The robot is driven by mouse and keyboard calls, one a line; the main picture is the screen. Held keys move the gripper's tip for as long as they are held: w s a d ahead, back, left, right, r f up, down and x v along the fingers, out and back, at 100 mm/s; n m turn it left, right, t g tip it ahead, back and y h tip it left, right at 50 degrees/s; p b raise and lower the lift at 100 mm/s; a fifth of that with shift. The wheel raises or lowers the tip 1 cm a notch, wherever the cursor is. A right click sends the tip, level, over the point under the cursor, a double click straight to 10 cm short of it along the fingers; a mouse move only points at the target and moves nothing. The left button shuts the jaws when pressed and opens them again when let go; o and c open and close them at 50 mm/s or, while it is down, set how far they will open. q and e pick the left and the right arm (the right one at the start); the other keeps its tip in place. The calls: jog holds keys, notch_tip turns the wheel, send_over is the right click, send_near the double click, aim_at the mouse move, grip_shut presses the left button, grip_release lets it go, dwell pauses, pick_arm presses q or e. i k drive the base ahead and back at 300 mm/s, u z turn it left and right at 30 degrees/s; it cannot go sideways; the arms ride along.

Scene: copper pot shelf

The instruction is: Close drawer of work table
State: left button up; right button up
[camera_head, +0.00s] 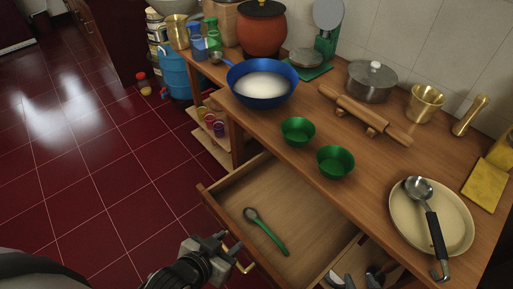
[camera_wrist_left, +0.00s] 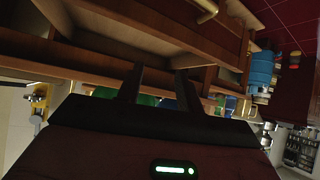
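The wooden work table (camera_head: 330,120) has a drawer (camera_head: 285,215) pulled out at its front. A green-handled spoon (camera_head: 267,232) lies in it. The drawer's front has a brass handle (camera_head: 240,262), beside my left gripper (camera_head: 228,250). In the left wrist view, which looks upside down, the two dark fingers (camera_wrist_left: 158,85) are apart with nothing seen held between them. A brass handle (camera_wrist_left: 206,9) shows at the top of that view, outside the fingers. Whether the gripper touches the drawer front is unclear.
Green bowls (camera_head: 298,131), a blue bowl (camera_head: 262,84), a rolling pin (camera_head: 365,115) and a plate with a ladle (camera_head: 432,215) stand on the tabletop. The red tiled floor (camera_head: 90,150) at left is mostly clear.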

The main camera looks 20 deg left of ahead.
aim_at(316, 235)
jog(key=z, duration=0.25)
jog(key=k, duration=0.65)
jog(key=u, duration=0.7)
jog(key=i, duration=0.5)
jog(key=u, duration=0.2)
jog(key=k, duration=1)
jog(key=z, duration=0.35)
jog(key=i, duration=0.5)
jog(key=z, duration=0.1)
